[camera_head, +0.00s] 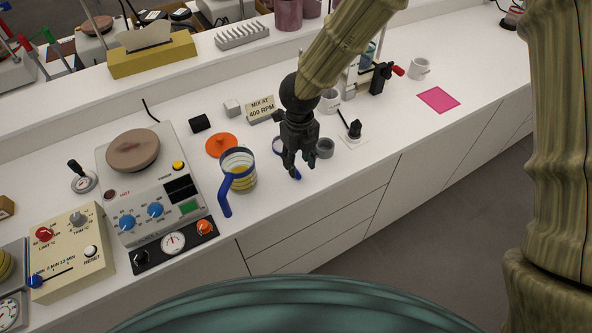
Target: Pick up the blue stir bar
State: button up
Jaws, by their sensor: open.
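A small blue piece, which looks like the blue stir bar (297,174), shows just below the fingertips of my gripper, near the front edge of the white counter. Its upper part is hidden behind the fingers. My dark gripper (299,163) points down over it with its fingers apart. I cannot tell whether the fingers touch the bar or stand on both sides of it.
A blue-handled beaker (241,179) with yellow liquid stands left of my gripper. A small grey cup (325,148) is close on its right. The stirrer machine (155,180) stands further left.

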aim_at(298, 174)
jog(key=shift+s+a+f+p, duration=0.1)
jog(key=shift+s+f+p, duration=0.3)
jog(key=shift+s+p, duration=0.1)
jog(key=f, duration=0.1)
jog(key=f+p, duration=0.1)
jog(key=f, duration=0.1)
jog(key=shift+w+f, duration=0.1)
jog(key=shift+w, duration=0.3)
jog(key=shift+s, duration=0.2)
jog(key=shift+w+f, duration=0.1)
jog(key=shift+w, duration=0.05)
jog(key=c, duration=0.8)
